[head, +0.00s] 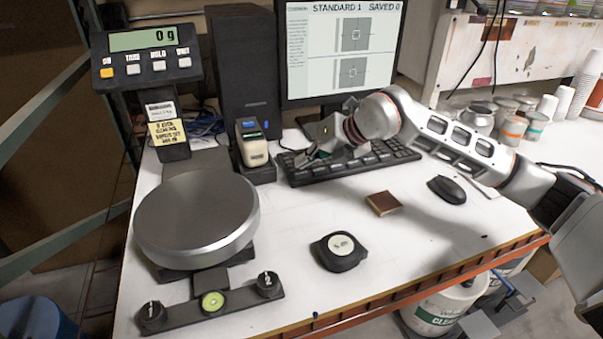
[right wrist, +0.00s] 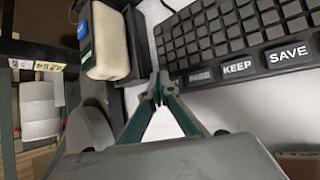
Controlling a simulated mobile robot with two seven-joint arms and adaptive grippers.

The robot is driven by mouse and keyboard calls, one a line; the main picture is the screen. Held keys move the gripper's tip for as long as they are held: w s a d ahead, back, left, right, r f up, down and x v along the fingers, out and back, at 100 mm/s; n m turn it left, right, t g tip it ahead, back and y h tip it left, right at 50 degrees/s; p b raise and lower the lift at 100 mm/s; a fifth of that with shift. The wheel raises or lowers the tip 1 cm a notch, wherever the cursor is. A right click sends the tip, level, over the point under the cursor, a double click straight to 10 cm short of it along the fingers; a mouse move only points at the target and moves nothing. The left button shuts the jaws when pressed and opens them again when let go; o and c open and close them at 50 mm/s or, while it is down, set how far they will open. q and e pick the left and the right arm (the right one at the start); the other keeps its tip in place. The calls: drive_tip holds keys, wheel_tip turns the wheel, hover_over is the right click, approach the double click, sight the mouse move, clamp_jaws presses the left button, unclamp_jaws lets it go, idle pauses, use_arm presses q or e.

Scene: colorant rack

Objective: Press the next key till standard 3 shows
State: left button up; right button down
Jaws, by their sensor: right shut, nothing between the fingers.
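The monitor (head: 338,50) at the back reads "STANDARD 1" and "SAVED 0" above two target pictures. The black keyboard (head: 345,163) lies below it on the white bench. In the right wrist view, its front row shows a SAVE key (right wrist: 287,54), a KEEP key (right wrist: 237,68) and a key with a label too blurred to read (right wrist: 200,76). No key marked next is readable.
A small cream-and-black device (head: 252,147) stands just left of the keyboard. A scale pan (head: 197,207) and its 0 g display (head: 143,39) are further left.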

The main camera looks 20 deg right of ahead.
sight(304, 174)
drive_tip(key=shift+f, duration=0.1)
idle(0.5)
drive_tip(key=shift+f, duration=0.3)
drive_tip(key=shift+f+b, duration=0.3)
drive_tip(key=shift+f, duration=0.1)
idle(0.6)
drive_tip(key=shift+r, duration=0.15)
drive_tip(key=shift+r+p, duration=0.55)
drive_tip(key=shift+r, duration=0.15)
drive_tip(key=shift+r+p, duration=1.55)
drive_tip(key=shift+r, duration=0.95)
